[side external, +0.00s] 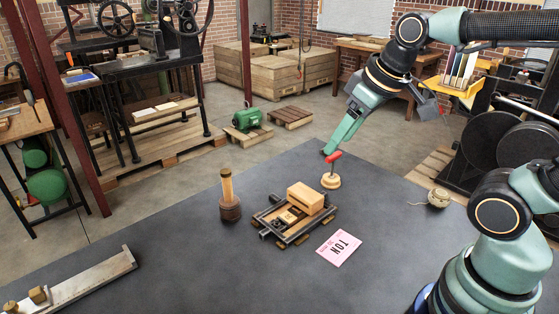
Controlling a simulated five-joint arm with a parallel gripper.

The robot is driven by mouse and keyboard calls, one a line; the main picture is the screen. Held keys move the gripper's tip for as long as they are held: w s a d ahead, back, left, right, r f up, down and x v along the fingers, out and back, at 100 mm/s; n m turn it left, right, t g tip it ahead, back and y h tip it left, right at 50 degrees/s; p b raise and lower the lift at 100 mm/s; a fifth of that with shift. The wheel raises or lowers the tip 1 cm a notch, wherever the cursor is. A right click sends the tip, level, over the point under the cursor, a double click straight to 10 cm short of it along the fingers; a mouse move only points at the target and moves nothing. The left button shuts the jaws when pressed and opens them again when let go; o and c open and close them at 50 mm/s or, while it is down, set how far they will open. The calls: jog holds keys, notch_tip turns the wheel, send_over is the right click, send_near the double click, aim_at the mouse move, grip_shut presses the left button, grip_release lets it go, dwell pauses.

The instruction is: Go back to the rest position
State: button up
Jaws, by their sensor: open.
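My gripper (328,152) hangs at the end of my teal and black arm, over the back part of the dark table (160,240). Its fingers point down and to the left, and it is open with nothing seen between the fingers. A stamp-like tool (331,179) with a red handle and a round wooden base stands on the table just below the fingertips. I cannot tell how much space lies between them. A small hand press (290,222) with a wooden block on it sits left of the stamp. A pink printed card (339,247) lies in front of the press.
A wooden-handled tool (229,196) stands upright left of the press. A ball of string (438,197) lies at the right near my base. A long tray (75,283) lies at the front left. The table between the tray and press is clear.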

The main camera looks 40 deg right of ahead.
jog(key=shift+s+d+f+m, duration=0.2)
jog(key=shift+s+f+m, duration=0.5)
jog(key=shift+s+f, duration=0.15)
